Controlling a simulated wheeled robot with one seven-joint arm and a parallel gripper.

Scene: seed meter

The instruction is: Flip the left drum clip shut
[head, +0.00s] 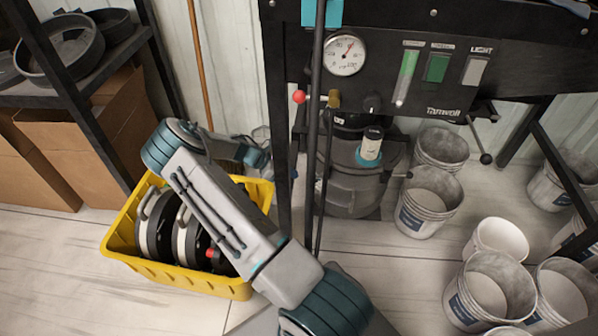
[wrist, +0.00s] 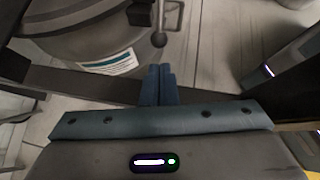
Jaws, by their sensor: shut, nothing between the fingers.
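The grey drum (head: 345,190) stands under the black machine, partly hidden by posts. It also shows at the upper left of the wrist view (wrist: 85,28), with a white and teal label. A dark ball-ended lever (wrist: 158,38) hangs at the drum's right side in the wrist view and looks like a drum clip; I cannot tell whether it is latched. My gripper (wrist: 158,70) is shut and empty, its fingertips just below that ball and apart from it in the picture. In the head view my gripper is mostly hidden near the machine's left post.
A yellow crate (head: 180,277) with several round discs sits on the floor below my arm. Grey buckets (head: 428,200) stand right of the drum. The machine's upright post (head: 281,110) is close to my wrist. A shelf (head: 75,90) and cardboard boxes stand at the left.

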